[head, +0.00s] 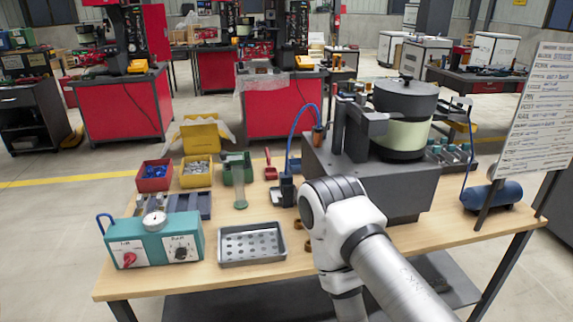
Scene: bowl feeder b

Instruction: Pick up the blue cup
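I cannot make out a blue cup in the head view. Small blue pieces (157,170) lie in a red bin (153,184) at the back left of the workbench. A green bin (238,174) stands to the right of the yellow bin (197,179). A white and grey arm of mine comes in from the bottom right and bends down in front of the bench. Its gripper is out of the frame or hidden. My other arm and gripper do not show.
A bowl feeder (404,115) stands on a grey base (385,185) at the right. A teal control box (155,240) and a perforated metal tray (252,243) are at the front. A blue tank (493,195) lies at the right end. Bare wood (225,215) shows between the tray and bins.

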